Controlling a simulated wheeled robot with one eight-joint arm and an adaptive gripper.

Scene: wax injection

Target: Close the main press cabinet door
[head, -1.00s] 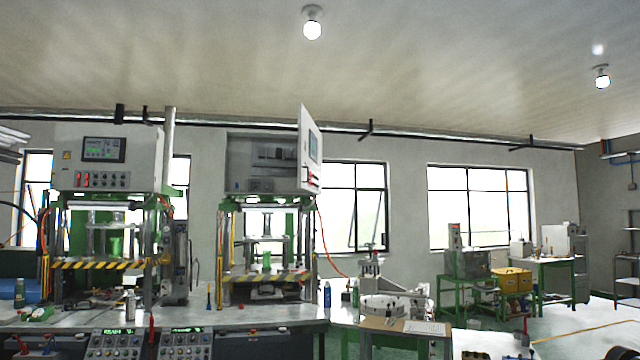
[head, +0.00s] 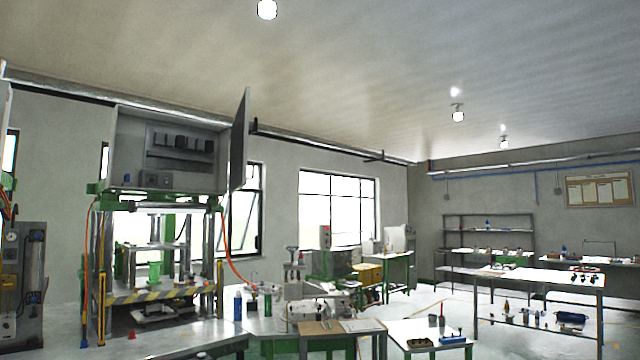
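The main press cabinet (head: 128,150) sits on top of the press frame at the left in the head view. Its front is open and shows dark electrical parts inside. The cabinet door (head: 239,140) stands swung out at the cabinet's right edge, seen nearly edge-on as a dark, narrow panel. The press (head: 160,297) below has green and metal posts and a yellow-black striped bar. My gripper is not in view, and nothing is seen touching the door.
A workbench (head: 262,328) runs below the press, with a blue bottle (head: 238,306) on it. An orange hose (head: 228,255) hangs right of the press. Shelves (head: 487,236) and a table (head: 540,277) stand at the right. Pale floor shows between them.

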